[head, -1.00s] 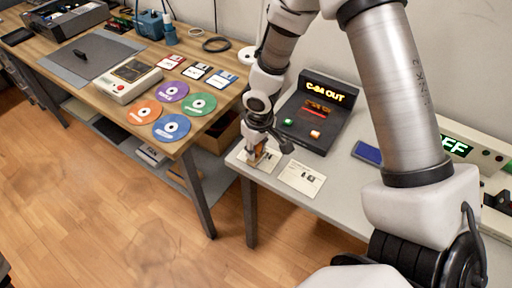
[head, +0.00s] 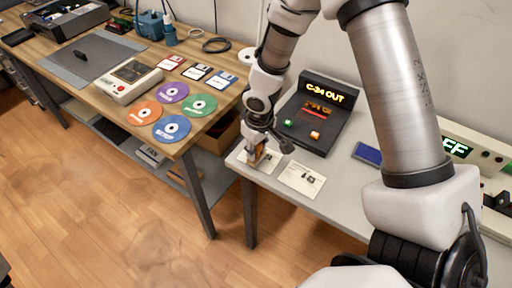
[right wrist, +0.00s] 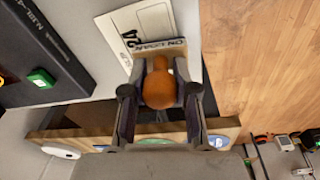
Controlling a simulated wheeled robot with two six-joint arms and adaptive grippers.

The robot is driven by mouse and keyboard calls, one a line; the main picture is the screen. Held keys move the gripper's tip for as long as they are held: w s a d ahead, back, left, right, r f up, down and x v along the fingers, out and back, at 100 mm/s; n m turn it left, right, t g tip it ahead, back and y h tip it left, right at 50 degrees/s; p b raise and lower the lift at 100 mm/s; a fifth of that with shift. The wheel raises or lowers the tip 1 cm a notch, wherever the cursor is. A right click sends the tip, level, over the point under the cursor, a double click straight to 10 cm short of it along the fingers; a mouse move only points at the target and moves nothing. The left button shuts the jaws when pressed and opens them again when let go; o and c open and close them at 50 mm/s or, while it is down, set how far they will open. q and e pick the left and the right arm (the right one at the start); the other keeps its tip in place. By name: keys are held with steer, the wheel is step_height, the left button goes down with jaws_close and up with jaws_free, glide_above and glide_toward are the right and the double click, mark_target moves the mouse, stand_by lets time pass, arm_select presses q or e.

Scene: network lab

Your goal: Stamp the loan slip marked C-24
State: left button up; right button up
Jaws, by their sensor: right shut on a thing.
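My right gripper (head: 257,150) is shut on a stamp with a rounded orange-brown wooden handle (right wrist: 158,88), at the front left of the grey table. It points down over a white loan slip (head: 241,161). In the right wrist view, this slip (right wrist: 138,26) shows "24" and "ON LOAN", partly hidden behind the stamp. I cannot tell whether the stamp touches the slip. A second slip (head: 302,179) lies to the right, its print too small to read. My left gripper is not in view.
A black console (head: 319,120) with a lit "OUT" display and green and orange buttons stands behind the slips. A blue item (head: 368,153) lies right of it. The wooden table (head: 105,75) at left holds discs and floppies; a floor gap separates the tables.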

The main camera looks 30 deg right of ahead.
step_height(320, 180, up, 7)
steer(key=p, duration=0.5)
steer(key=shift+f, duration=0.15)
steer(key=shift+f, duration=0.1)
stand_by(0.4)
